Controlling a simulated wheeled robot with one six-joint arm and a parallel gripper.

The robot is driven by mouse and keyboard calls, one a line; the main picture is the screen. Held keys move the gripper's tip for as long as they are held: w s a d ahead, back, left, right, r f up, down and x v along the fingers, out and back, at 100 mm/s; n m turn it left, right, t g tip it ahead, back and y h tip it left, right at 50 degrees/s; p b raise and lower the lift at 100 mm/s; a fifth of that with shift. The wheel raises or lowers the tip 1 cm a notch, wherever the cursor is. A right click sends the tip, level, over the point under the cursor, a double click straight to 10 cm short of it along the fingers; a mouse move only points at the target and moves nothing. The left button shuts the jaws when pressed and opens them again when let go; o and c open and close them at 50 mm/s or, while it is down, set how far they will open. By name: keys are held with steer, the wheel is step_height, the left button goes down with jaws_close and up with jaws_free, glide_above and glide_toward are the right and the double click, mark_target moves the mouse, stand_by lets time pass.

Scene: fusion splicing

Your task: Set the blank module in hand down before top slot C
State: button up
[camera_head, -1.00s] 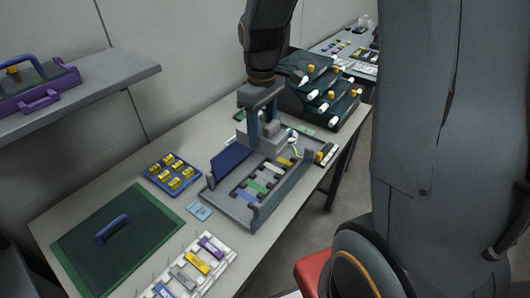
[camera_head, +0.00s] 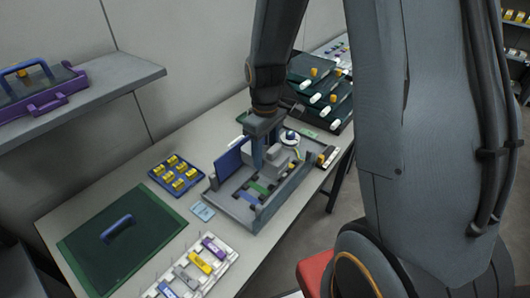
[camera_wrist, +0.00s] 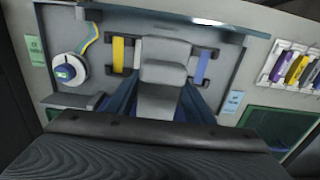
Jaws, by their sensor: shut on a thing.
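My gripper (camera_head: 258,162) is over the grey tray (camera_head: 259,216) on the table, fingers pointing down. In the wrist view its two blue fingers (camera_wrist: 160,106) stand either side of a plain grey block, the blank module (camera_wrist: 160,101), and are shut on it. More grey shapes lie just beyond the block, and I cannot tell where it ends. A yellow module (camera_wrist: 123,53) and a blue module (camera_wrist: 202,66) sit in the tray either side of it. The module's underside is hidden, so I cannot tell whether it touches the tray. No slot letter is readable.
A white round spool (camera_wrist: 69,70) with yellow and blue fibre is in the tray's corner. A blue panel (camera_head: 228,160) stands along the tray's back side. A blue holder of yellow pieces (camera_head: 177,174), a green mat (camera_head: 140,240) and a white module rack (camera_head: 207,277) lie nearby.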

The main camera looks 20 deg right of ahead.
steer(key=shift+f, duration=0.5)
steer(key=o, duration=1.2)
